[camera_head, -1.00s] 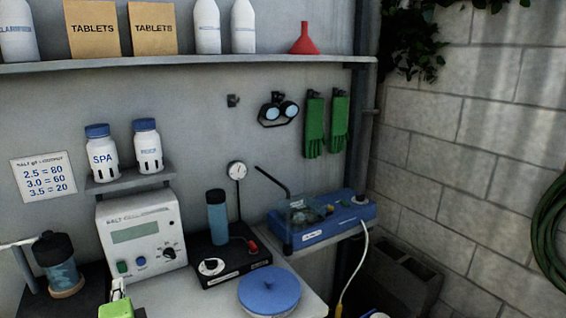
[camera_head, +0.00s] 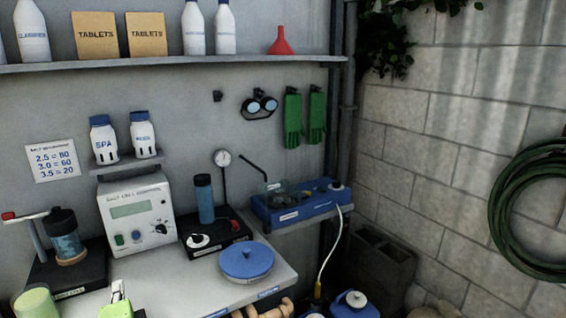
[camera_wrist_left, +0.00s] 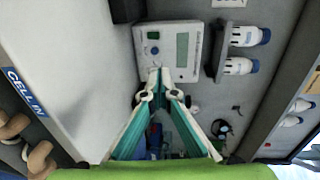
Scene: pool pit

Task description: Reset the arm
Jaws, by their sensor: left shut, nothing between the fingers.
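My left gripper shows only in part at the bottom edge of the head view (camera_head: 118,302), as a green and white shape over the near side of the bench. In the left wrist view its two teal-lined fingers (camera_wrist_left: 160,76) meet at the tips, with nothing between them. The white salt meter box (camera_head: 138,212) stands on the bench beyond the gripper; it also shows past the fingertips in the wrist view (camera_wrist_left: 172,50). My right gripper is in neither current view.
A blue round dish (camera_head: 247,260) sits on the white bench top (camera_head: 190,285). A blue tool tray (camera_head: 300,203) is right of it. A shelf (camera_head: 180,66) runs above.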

